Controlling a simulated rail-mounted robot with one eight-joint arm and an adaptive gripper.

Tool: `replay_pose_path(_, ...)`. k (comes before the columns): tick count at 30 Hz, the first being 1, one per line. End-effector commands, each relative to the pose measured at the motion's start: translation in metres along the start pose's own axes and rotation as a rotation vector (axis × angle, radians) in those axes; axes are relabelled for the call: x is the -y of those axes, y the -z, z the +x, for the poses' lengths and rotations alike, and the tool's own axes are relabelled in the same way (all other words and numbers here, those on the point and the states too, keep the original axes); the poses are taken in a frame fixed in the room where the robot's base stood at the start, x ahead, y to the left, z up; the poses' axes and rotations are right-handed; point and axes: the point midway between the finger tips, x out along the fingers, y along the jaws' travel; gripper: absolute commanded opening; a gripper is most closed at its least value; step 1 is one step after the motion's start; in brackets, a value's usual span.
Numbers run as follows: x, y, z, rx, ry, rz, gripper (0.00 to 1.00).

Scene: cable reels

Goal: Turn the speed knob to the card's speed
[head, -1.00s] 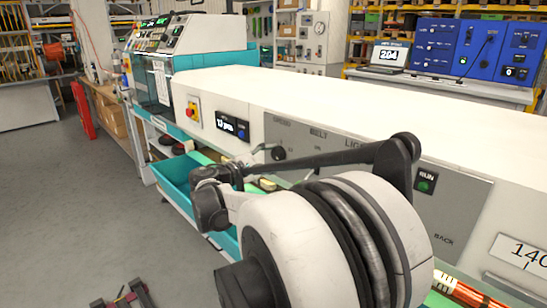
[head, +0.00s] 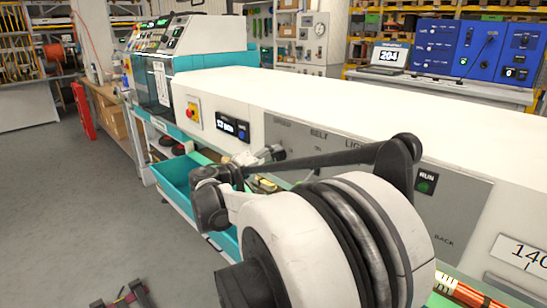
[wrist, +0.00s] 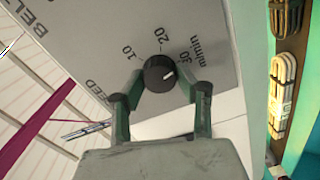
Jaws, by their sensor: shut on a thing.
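The speed knob (wrist: 157,72) is a dark round knob on the grey panel (wrist: 95,35), with a white pointer mark. In the wrist view its mark points right, towards the 30 side of the printed 10, 20, 30 m/min scale. My gripper (wrist: 160,82) has its two green fingers on either side of the knob, shut on it. In the head view my gripper (head: 270,154) is at the panel under the SPEED label, and the knob is mostly hidden there.
A small display (head: 232,127) and a red-and-yellow stop switch (head: 193,112) sit left of the panel. A green RUN button (head: 425,186) is at its right. A teal tray (head: 175,178) lies below. My arm crosses in front of the panel.

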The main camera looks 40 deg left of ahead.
Motion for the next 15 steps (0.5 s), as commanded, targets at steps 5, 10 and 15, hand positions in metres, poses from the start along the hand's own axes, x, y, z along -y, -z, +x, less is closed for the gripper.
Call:
replay_pose_path(5, 0.0005, -0.0005, -0.0004, 0.001, 0.001, 0.104, 0.06)
replay_pose_path(10, 0.0004, -0.0005, -0.0004, 0.001, 0.001, 0.171, 0.06)
replay_pose_path(15, 0.0003, -0.0004, -0.0004, 0.001, 0.001, 0.204, 0.06)
